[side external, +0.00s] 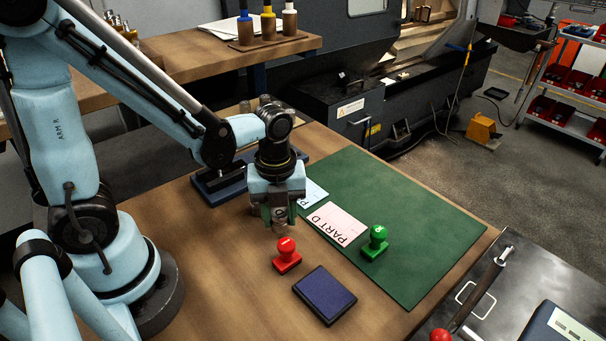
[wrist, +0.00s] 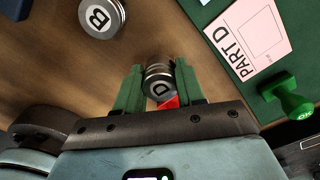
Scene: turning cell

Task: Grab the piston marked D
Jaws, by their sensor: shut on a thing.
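The metal piston marked D (wrist: 159,83) sits between the green fingers of my gripper (wrist: 158,92) in the wrist view, its letter facing the camera. My gripper is shut on it. In the side external view my gripper (side external: 280,213) points down over the wooden table, left of the green mat. The lower end of the piston (side external: 280,229) shows below the fingers there. I cannot tell whether it touches the table. A second metal piston marked B (wrist: 100,17) stands apart at the top left of the wrist view.
A red stamp (side external: 286,257) stands close to the gripper, with a dark blue ink pad (side external: 324,295) in front. The green mat (side external: 420,215) holds a pink PART D card (side external: 336,224) and a green stamp (side external: 375,243). Bottles (side external: 267,24) stand on a shelf behind.

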